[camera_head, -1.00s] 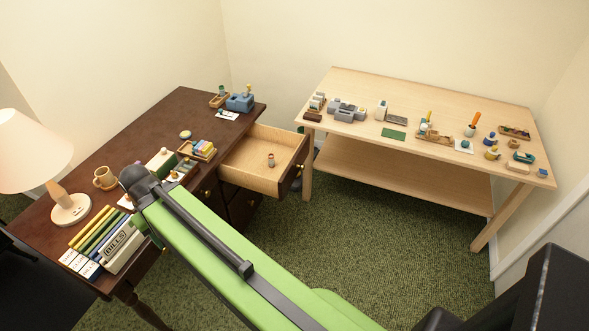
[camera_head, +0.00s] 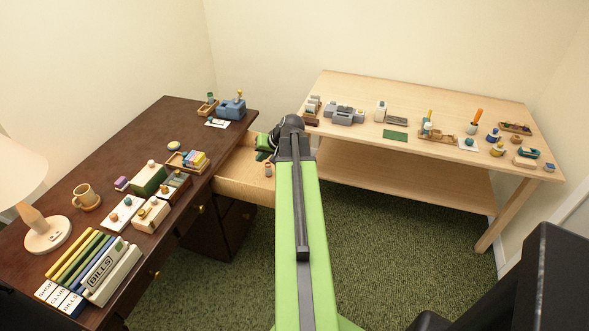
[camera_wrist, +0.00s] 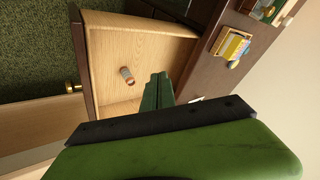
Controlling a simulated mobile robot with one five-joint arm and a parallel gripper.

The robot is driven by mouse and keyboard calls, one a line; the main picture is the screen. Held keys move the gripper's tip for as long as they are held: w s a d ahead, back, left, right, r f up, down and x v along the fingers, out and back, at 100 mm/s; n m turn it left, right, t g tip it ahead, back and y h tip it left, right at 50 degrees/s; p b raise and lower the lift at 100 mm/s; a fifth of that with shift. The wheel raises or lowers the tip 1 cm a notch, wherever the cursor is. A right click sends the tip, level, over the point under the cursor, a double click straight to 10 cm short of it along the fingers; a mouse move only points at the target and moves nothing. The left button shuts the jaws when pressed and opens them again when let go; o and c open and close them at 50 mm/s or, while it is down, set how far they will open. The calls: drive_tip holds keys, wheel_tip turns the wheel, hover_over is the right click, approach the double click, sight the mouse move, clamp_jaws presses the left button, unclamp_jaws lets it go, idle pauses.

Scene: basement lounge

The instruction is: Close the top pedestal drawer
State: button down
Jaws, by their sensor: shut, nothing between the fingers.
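The top pedestal drawer (camera_head: 243,178) stands pulled out from the dark desk; my arm hides its front in the head view. In the wrist view the open drawer (camera_wrist: 150,52) shows its pale wood inside, and its dark front with a brass knob (camera_wrist: 72,87) is at left. A small brown and grey cylinder (camera_wrist: 127,75) is inside. My gripper (camera_head: 264,149) is shut and empty, over or beside the far side of the drawer. Its green fingers also show in the wrist view (camera_wrist: 157,92); I cannot tell whether they touch the drawer.
The dark desk (camera_head: 150,125) holds a lamp, binders, a mug (camera_head: 86,196) and several small boxes near the drawer. A light wood table (camera_head: 440,105) with many small items stands at right. Green carpet (camera_head: 390,230) is open between and in front of them.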

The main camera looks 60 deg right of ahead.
drive_tip(key=s+d+f+m+h+b, duration=0.1)
drive_tip(key=s+d+m, duration=0.1)
drive_tip(key=s+d, duration=0.6)
drive_tip(key=s+d+f+m+h+b, duration=0.1)
drive_tip(key=s+d+f+m, duration=0.1)
drive_tip(key=s+d, duration=0.55)
drive_tip(key=w+f+b, duration=0.7)
drive_tip(key=w, duration=0.1)
drive_tip(key=shift+a+f+g+b, duration=0.25)
drive_tip(key=shift+a+g+b, duration=0.05)
drive_tip(key=shift+a, duration=0.15)
drive_tip(key=shift+d, duration=0.15)
